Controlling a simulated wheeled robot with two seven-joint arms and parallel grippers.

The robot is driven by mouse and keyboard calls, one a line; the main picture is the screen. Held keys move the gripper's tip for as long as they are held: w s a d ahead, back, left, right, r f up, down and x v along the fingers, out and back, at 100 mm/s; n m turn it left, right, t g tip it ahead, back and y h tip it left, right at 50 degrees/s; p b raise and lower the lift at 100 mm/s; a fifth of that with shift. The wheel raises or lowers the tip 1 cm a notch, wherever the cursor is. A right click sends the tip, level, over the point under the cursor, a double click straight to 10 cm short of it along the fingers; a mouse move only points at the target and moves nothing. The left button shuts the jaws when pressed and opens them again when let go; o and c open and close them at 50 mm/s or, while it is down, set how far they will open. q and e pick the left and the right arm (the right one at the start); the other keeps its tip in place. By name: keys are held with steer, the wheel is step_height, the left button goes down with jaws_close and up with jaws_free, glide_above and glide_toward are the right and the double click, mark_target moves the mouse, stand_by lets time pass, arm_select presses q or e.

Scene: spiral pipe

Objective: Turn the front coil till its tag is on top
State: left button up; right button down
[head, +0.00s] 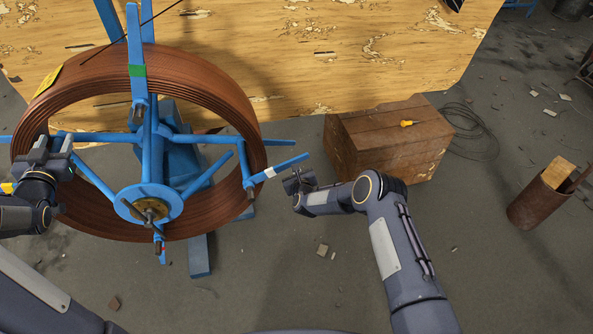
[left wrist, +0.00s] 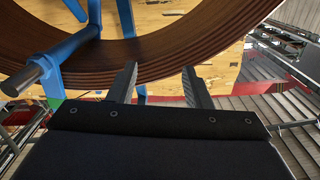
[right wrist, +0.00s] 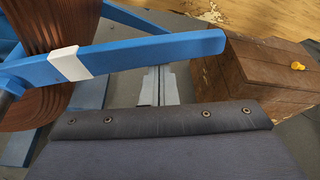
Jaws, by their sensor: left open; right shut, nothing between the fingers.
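The front coil (head: 225,95) is a large ring of brown pipe on a blue spoked frame (head: 150,150) with a round hub (head: 148,204). A yellow tag (head: 47,80) sits on the coil's upper left, left of the top. My left gripper (head: 52,150) is at the coil's left side, its fingers (left wrist: 160,85) spread, with the coil's rim (left wrist: 165,60) close ahead in the left wrist view. My right gripper (head: 296,182) is shut and empty, just off the tip of a blue spoke with a white band (head: 270,172). That spoke partly hides its fingertips (right wrist: 157,85) in the right wrist view.
A wooden box (head: 385,145) with a yellow-handled tool (head: 408,123) stands beyond my right gripper. A worn wooden board (head: 330,45) spans the back. A rusty bin (head: 540,198) stands at the far right. The floor between box and bin is mostly clear.

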arm_select(q)
steer(key=s+d+f+n+g+h, duration=0.1)
steer(key=s+d+g+h, duration=0.4)
steer(key=s+d, duration=1.05)
steer(key=s+d+g+h, duration=0.3)
steer(key=s+d+g, duration=0.4)
steer(key=s+d, duration=0.9)
arm_select(e)
steer(key=shift+n, duration=0.5)
steer(key=shift+w+r+p, duration=0.1)
steer(key=shift+r+p, duration=0.55)
steer(key=shift+r, duration=2.6)
arm_select(q)
steer(key=w+d+r+p, duration=0.3)
steer(key=r, duration=0.1)
steer(key=shift+d, duration=0.2)
arm_select(e)
step_height(320, 180, up, 13)
steer(key=n+h, duration=0.2)
glide_above(297, 157)
steer(key=s+a, duration=0.2)
steer(key=s, duration=0.1)
steer(key=shift+s+a+t, duration=0.1)
steer(key=shift+a+t, duration=0.1)
steer(key=shift+t, duration=0.2)
arm_select(q)
steer(key=shift+f, duration=0.1)
arm_select(e)
steer(key=shift+s, duration=0.1)
